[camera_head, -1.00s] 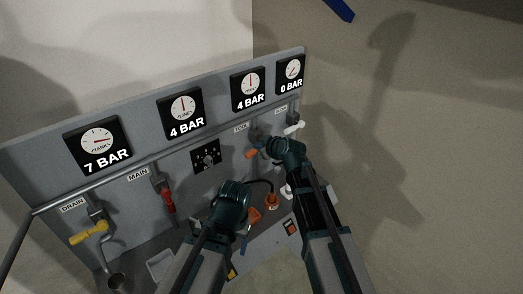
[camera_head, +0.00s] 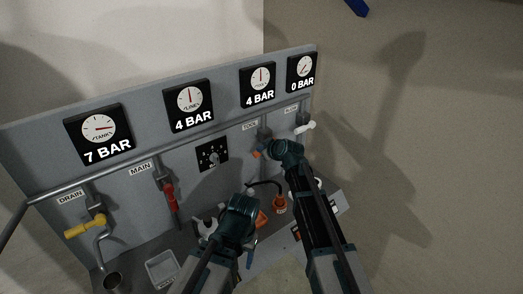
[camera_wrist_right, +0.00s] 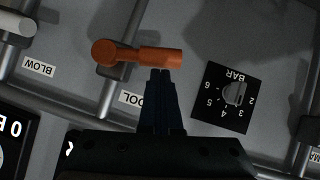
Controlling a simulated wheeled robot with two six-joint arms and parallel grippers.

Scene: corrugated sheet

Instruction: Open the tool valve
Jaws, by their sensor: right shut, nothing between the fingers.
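The orange handle of the tool valve (camera_wrist_right: 150,55) lies crosswise to its pipe in the right wrist view, beside the partly hidden TOOL label (camera_wrist_right: 130,99). In the head view only a bit of the orange handle (camera_head: 258,153) shows, beside my right wrist. My right gripper (camera_wrist_right: 161,72) is shut and empty. Its fingertips are at the lower edge of the handle's free end; I cannot tell whether they touch it. My left gripper (camera_head: 240,207) is low in front of the panel, left of the right arm; its fingers are hidden.
The panel carries a red main handle (camera_head: 169,197) along its pipe, a yellow drain handle (camera_head: 85,226) and a white handle (camera_head: 306,128). A black dial (camera_head: 212,155) sits left of the tool valve.

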